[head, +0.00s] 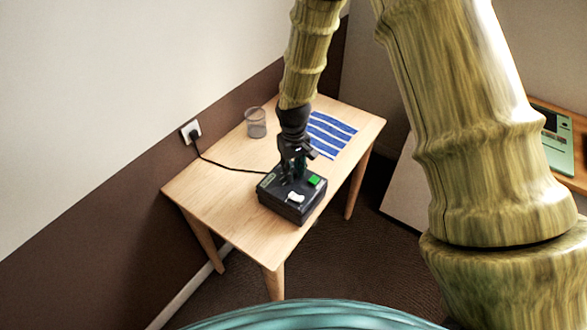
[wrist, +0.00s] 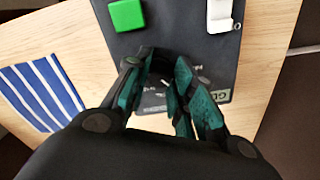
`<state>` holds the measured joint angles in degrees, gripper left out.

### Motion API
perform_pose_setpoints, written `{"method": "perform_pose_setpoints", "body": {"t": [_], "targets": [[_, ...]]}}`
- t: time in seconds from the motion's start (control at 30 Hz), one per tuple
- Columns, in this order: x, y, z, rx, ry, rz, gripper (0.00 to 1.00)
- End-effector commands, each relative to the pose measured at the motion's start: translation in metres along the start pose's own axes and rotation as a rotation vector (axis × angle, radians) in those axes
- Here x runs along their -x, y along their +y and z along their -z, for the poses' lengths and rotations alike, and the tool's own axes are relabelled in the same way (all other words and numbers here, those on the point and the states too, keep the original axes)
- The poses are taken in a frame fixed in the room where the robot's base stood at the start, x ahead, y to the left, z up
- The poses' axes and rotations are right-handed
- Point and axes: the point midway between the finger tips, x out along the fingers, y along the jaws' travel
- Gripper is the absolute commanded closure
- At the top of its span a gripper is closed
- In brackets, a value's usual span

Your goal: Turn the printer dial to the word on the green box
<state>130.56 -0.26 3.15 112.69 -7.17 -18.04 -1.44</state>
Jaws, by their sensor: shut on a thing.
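A dark box-shaped device (head: 292,206) sits on the wooden table, with a square green button (head: 314,180), a white switch (head: 296,197) and a small label (head: 268,180). My gripper (head: 293,170) reaches down onto its top from above. In the wrist view my gripper (wrist: 163,78) is shut on a dark round dial (wrist: 160,66), one finger on each side. Small pale marks show by the dial, but the fingers hide much of it and I cannot read its setting.
A black cord runs from the device to a wall socket (head: 191,130). A mesh cup (head: 256,122) and a blue-and-white striped cloth (head: 331,134) lie farther back on the table. A pale green object with a dark panel (head: 557,143) stands on a wooden surface at right.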

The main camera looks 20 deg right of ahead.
Motion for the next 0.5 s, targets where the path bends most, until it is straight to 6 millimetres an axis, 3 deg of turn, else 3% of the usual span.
{"method": "perform_pose_setpoints", "body": {"t": [0.03, 0.07, 0.2, 0.5], "targets": [[-0.0001, 0.0003, 0.0000, 0.000, 0.000, 0.000, 1.00], [-0.0001, 0.0003, 0.0000, 0.000, 0.000, 0.000, 0.74], [-0.0001, 0.0002, 0.0000, -0.001, 0.000, 0.000, 0.52], [0.0007, 0.0001, 0.0000, -0.001, 0.000, 0.000, 0.52]]}}
